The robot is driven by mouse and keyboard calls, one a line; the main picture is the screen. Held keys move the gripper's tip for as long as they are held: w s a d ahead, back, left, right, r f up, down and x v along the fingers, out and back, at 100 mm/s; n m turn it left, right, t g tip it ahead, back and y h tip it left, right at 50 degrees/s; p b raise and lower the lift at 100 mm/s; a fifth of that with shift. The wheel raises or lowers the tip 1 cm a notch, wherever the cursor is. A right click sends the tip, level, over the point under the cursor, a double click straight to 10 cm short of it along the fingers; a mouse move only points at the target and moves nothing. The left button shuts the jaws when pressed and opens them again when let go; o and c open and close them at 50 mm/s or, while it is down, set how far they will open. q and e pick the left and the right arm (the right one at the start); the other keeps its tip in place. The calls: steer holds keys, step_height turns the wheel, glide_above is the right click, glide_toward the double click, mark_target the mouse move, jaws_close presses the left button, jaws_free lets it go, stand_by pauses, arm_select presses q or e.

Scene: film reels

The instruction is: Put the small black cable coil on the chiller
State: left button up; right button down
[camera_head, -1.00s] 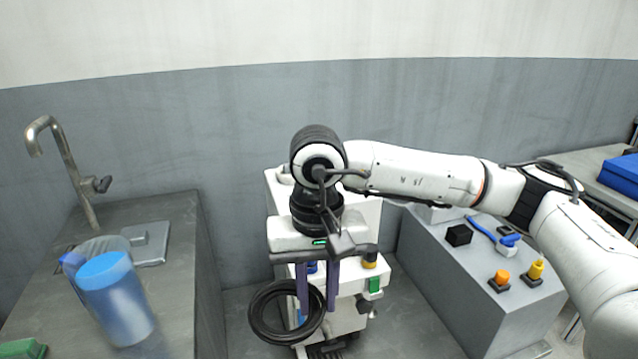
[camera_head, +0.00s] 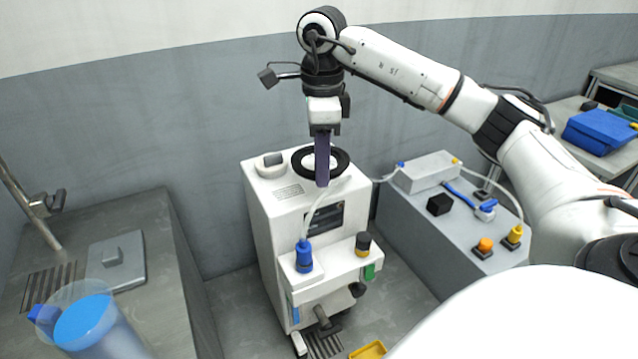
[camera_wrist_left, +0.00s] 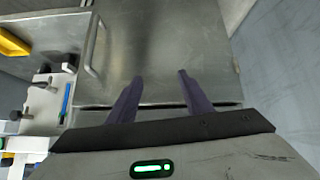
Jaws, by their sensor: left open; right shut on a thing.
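The black cable coil (camera_head: 341,155) lies roughly flat at the top of the white chiller (camera_head: 265,235). My right gripper (camera_head: 322,183) points down from above and is shut on the coil's near side, its purple fingers covering part of it. I cannot tell whether the coil touches the chiller's top or is held just above it. My left gripper is not in the head view; in the left wrist view the left gripper (camera_wrist_left: 160,75) is open, with nothing between its purple fingers.
A round white fitting (camera_head: 270,163) is on the chiller's top left, beside the coil. Hoses run from the chiller to a grey bench (camera_head: 425,225) with buttons at right. A sink counter (camera_head: 160,270) with a blue-topped jug (camera_head: 85,320) stands at left.

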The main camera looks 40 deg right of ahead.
steer(key=shift+f, duration=2.5)
steer(key=c, duration=1.5)
jaws_free()
steer(key=shift+r, duration=0.2)
step_height(320, 180, up, 11)
steer(key=shift+w+f+p, duration=0.1)
steer(key=shift+p, duration=0.6)
steer(key=shift+r, duration=0.6)
